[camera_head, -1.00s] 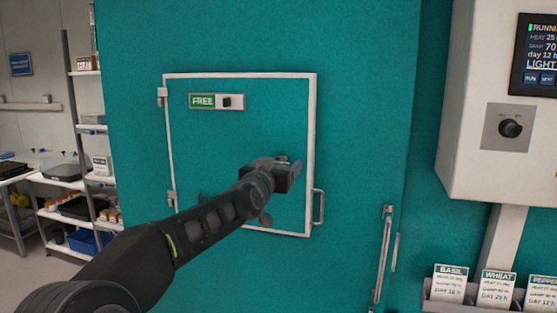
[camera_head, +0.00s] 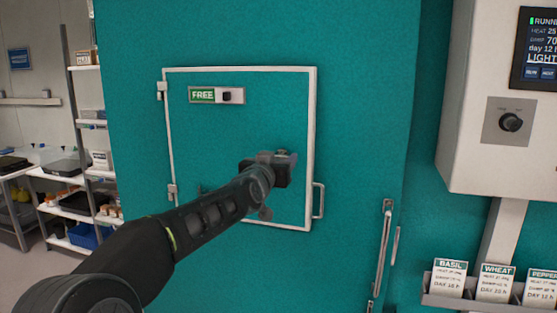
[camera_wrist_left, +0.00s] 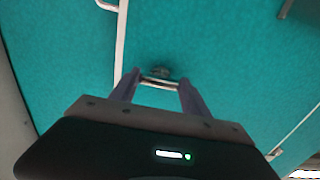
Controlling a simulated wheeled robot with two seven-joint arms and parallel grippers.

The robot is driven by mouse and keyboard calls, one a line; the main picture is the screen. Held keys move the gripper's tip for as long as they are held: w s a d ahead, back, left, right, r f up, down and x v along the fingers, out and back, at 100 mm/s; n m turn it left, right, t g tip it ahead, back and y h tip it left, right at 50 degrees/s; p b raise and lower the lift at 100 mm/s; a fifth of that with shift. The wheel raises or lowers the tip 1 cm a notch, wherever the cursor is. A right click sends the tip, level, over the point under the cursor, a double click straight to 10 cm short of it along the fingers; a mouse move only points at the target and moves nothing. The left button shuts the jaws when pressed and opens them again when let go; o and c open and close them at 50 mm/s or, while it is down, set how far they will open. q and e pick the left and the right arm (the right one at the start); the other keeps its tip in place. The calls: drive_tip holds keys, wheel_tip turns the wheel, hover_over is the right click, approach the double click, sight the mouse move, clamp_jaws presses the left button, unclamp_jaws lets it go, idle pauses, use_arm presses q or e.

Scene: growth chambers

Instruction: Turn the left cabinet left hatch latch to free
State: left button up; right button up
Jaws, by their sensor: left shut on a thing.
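The left hatch (camera_head: 215,135) is a teal panel in a white frame on the teal cabinet (camera_head: 350,120), and looks closed. A plate near its top left reads FREE (camera_head: 202,95), with a black knob (camera_head: 227,96) beside the word. My left gripper (camera_head: 284,168) is in front of the hatch's right part; it and the arm hide what lies behind. In the left wrist view its fingers (camera_wrist_left: 160,90) are shut on a small silver bar, the latch (camera_wrist_left: 160,83), close to the white frame edge. The latch's full shape and angle are unclear. My right gripper is not in view.
A hatch handle (camera_head: 319,200) is at the frame's right edge. A long door handle (camera_head: 383,250) is lower right. A control box with a dial (camera_head: 510,122) and a card rack (camera_head: 460,300) stand right. Shelves (camera_head: 88,125) are at left.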

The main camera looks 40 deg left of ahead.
use_arm(q)
drive_tip(key=shift+n, duration=0.5)
drive_tip(key=n+b, duration=0.1)
drive_tip(key=n, duration=0.2)
drive_tip(key=shift+b, duration=0.3)
drive_tip(key=n+b, duration=0.1)
drive_tip(key=n, duration=0.8)
drive_tip(key=shift+b, duration=0.35)
drive_tip(key=n, duration=0.5)
drive_tip(key=shift+b, duration=0.3)
drive_tip(key=o, duration=1.4)
